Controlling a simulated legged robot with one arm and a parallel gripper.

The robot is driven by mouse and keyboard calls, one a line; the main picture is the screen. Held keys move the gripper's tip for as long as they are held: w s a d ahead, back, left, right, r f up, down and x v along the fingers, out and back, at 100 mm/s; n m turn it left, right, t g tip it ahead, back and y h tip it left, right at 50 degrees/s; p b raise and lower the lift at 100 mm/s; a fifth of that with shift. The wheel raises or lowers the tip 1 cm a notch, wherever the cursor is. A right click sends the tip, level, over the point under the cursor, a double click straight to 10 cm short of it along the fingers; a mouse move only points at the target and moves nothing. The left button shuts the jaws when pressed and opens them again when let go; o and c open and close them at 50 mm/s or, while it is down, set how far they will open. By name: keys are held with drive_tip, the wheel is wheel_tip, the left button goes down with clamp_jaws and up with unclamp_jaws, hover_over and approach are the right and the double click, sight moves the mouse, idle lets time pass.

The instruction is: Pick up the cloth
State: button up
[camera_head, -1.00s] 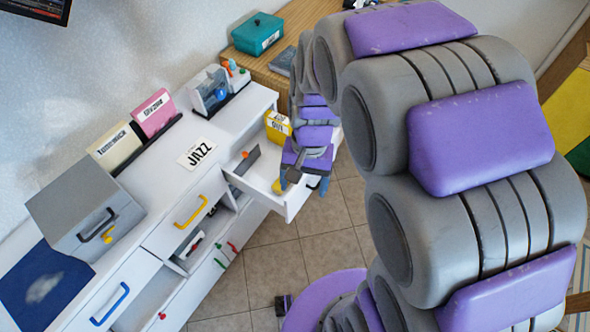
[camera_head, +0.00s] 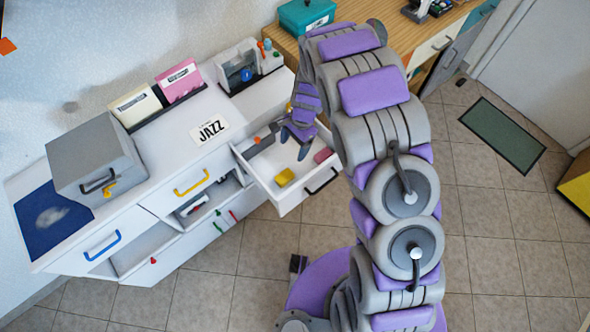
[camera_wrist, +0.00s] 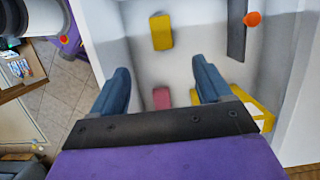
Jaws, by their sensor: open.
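My gripper (camera_head: 296,143) is open and empty over the pulled-out white drawer (camera_head: 283,203). In the wrist view its two blue fingers (camera_wrist: 160,78) stand apart and point into the drawer. A small yellow block-like piece (camera_head: 285,177) and a small pink piece (camera_head: 323,155) lie on the drawer floor. In the wrist view the pink piece (camera_wrist: 161,98) shows between the fingers and the yellow piece (camera_wrist: 161,32) beyond their tips. Both look like sponges or folded cloths; I cannot tell which is the cloth. A dark blue sheet (camera_head: 45,228) with a grey patch lies on the cabinet's left end.
A grey box (camera_head: 90,165), upright cream (camera_head: 135,105) and pink (camera_head: 178,80) sleeves and a JAZZ card (camera_head: 210,129) stand or lie on the cabinet. A dark divider with an orange knob (camera_wrist: 253,18) is inside the drawer. Floor in front is clear.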

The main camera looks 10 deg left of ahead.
drive_tip(key=b, duration=0.3)
hover_over(285, 175)
drive_tip(key=d, duration=0.1)
drive_tip(key=f, duration=1.2)
drive_tip(key=shift+w+d, duration=0.1)
drive_tip(key=shift+w, duration=0.25)
drive_tip(key=shift+b+x, duration=0.65)
drive_tip(key=shift+x, duration=2.2)
drive_tip(key=shift+w, duration=0.2)
drive_tip(key=c, duration=1)
drive_tip(key=shift+c, duration=0.2)
drive_tip(key=shift+r, duration=0.1)
